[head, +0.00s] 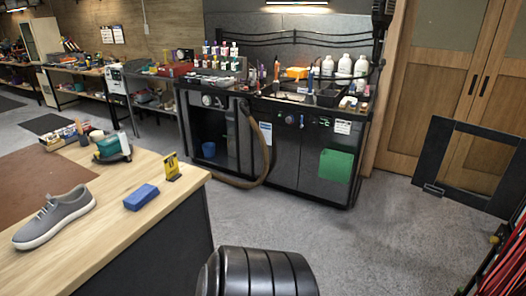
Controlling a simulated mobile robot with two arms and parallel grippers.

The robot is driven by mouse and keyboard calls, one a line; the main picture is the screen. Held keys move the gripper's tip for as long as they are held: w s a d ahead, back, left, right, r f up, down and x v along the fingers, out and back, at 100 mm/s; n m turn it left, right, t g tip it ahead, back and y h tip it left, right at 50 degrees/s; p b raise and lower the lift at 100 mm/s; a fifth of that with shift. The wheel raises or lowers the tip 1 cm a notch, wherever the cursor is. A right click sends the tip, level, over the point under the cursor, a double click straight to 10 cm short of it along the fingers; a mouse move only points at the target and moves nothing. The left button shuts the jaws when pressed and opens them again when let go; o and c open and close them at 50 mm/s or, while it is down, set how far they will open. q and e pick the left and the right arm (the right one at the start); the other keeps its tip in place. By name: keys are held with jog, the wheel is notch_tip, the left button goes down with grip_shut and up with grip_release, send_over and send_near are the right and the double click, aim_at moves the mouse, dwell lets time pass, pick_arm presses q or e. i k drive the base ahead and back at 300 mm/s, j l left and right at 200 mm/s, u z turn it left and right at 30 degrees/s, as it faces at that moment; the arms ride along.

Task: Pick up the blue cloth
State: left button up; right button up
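A small blue folded block (141,197), which looks like the blue cloth, lies on the light wooden tabletop (105,238) at the left. It is near the table's right edge, to the right of a grey sneaker (56,216) with a white sole. Nothing touches the cloth. Neither of my grippers shows in this view, so whether they are open or shut is hidden.
A teal and dark item (113,148) and a box of small tools (68,136) sit farther back. A brown mat (38,186) lies under the sneaker's area. Open grey floor (390,235) lies to the right.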

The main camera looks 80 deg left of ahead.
aim_at(138, 198)
jog(key=u, duration=3.65)
jog(key=z, duration=3.05)
jog(key=i+j+z, duration=0.1)
jog(key=j+z, duration=0.25)
jog(key=j, duration=0.45)
jog(key=j+z, duration=0.4)
jog(key=j, duration=1.3)
jog(key=k, duration=0.05)
